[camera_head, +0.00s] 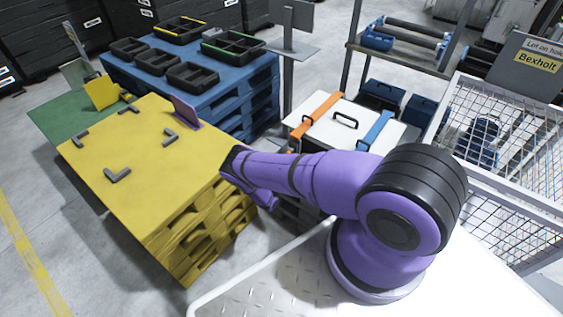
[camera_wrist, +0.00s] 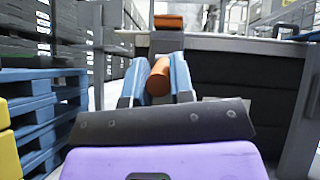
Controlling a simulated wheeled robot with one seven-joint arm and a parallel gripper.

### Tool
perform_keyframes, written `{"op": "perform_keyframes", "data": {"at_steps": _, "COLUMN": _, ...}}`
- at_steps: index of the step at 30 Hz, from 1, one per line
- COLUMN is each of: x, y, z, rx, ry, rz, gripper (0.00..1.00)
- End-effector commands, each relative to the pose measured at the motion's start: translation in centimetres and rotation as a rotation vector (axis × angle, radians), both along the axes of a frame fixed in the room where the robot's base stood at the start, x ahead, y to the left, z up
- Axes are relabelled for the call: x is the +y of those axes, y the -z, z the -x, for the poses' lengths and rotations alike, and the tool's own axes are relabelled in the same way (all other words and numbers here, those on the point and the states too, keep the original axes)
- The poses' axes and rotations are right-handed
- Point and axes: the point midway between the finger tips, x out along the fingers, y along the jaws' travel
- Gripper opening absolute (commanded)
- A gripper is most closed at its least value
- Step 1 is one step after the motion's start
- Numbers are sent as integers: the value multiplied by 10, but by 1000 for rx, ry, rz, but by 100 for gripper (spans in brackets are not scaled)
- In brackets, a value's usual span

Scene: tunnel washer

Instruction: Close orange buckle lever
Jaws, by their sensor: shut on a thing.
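A white-topped box (camera_head: 345,125) has an orange strap (camera_head: 315,113) on the left and a blue strap (camera_head: 376,131) on the right. In the wrist view, my gripper (camera_wrist: 157,84) has its two light-blue fingers closed around the orange buckle lever (camera_wrist: 158,77). The lever shows as a short, slightly tilted orange cylinder on the front side of the box. The orange strap's end (camera_wrist: 168,22) shows above it at the lid's edge. In the head view, my purple arm hides the gripper and the lever.
A yellow pallet stack (camera_head: 140,165) stands left of the box. A blue pallet (camera_head: 190,75) with black trays stands behind it. A wire-mesh cage (camera_head: 505,140) is on the right and a shelf rack (camera_head: 405,50) behind. Grey floor lies between the pallets and the box.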

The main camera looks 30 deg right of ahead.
Motion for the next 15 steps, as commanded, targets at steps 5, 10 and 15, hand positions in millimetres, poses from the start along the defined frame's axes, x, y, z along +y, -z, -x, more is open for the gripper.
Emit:
{"op": "perform_keyframes", "data": {"at_steps": 5, "x": 0, "y": 1, "z": -1, "rx": -10, "ry": 0, "rz": 27, "gripper": 0}}
{"op": "perform_keyframes", "data": {"at_steps": 10, "x": 0, "y": 1, "z": -1, "rx": -12, "ry": -2, "rz": 32, "gripper": 0}}
{"op": "perform_keyframes", "data": {"at_steps": 15, "x": 0, "y": 1, "z": -1, "rx": -11, "ry": -2, "rz": 32, "gripper": 0}}
